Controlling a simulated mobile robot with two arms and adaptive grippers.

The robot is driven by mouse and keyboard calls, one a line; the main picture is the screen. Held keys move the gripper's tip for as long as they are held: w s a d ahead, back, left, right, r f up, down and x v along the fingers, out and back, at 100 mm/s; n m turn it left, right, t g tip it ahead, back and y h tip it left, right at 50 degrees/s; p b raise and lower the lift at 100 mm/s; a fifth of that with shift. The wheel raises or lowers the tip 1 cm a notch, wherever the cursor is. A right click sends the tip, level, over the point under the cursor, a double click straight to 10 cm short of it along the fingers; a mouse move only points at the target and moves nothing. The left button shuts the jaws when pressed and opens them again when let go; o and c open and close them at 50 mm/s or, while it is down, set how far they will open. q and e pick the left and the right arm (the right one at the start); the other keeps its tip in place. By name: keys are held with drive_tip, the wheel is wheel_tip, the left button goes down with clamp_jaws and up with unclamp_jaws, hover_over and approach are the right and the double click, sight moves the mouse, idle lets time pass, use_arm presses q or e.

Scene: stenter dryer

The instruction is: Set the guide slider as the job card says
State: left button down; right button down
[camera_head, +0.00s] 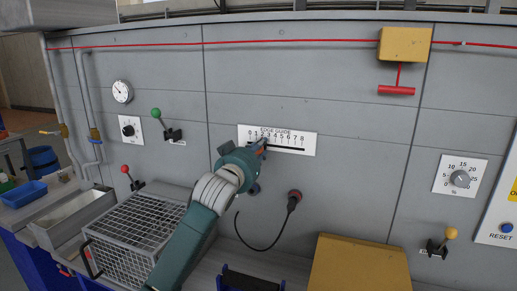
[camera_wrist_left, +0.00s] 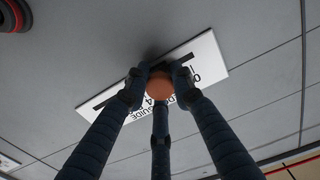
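The edge guide plate (camera_head: 309,143) is a white scale marked 0 to 8 on the grey panel, with a dark slot under the numbers. My left gripper (camera_head: 262,146) is at the slot, around the low-numbered part of the scale. In the left wrist view its dark fingers (camera_wrist_left: 160,90) close around the round orange-brown slider knob (camera_wrist_left: 160,86), one on each side and one below. The plate (camera_wrist_left: 207,57) shows behind the fingers. The gripper hides the slider's exact mark. I cannot make out a job card. My right gripper is not in view.
A green-knobbed lever (camera_head: 156,113), a red-knobbed lever (camera_head: 126,169) and a wire basket (camera_head: 140,235) are to the left. A black cable (camera_head: 270,247) hangs from a red-ringed socket below the plate. A yellow box (camera_head: 358,265) stands lower right; a dial (camera_head: 460,179) is further right.

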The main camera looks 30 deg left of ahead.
sight(282, 146)
use_arm(q)
drive_tip(key=shift+d+r, duration=0.1)
drive_tip(key=shift+r, duration=0.1)
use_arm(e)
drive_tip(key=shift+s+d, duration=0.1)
use_arm(q)
drive_tip(key=d, duration=0.2)
drive_tip(key=w+d+p, duration=0.1)
drive_tip(key=d, duration=0.2)
drive_tip(key=shift+w+d+r, duration=0.1)
drive_tip(key=shift+w+d, duration=0.15)
drive_tip(key=shift+d, duration=0.35)
drive_tip(key=shift+a, duration=0.2)
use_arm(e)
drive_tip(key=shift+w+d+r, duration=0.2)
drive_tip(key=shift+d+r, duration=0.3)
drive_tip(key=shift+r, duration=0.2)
use_arm(q)
drive_tip(key=c, duration=1.5)
unclamp_jaws()
drive_tip(key=shift+a, duration=0.1)
drive_tip(key=v, duration=1.2)
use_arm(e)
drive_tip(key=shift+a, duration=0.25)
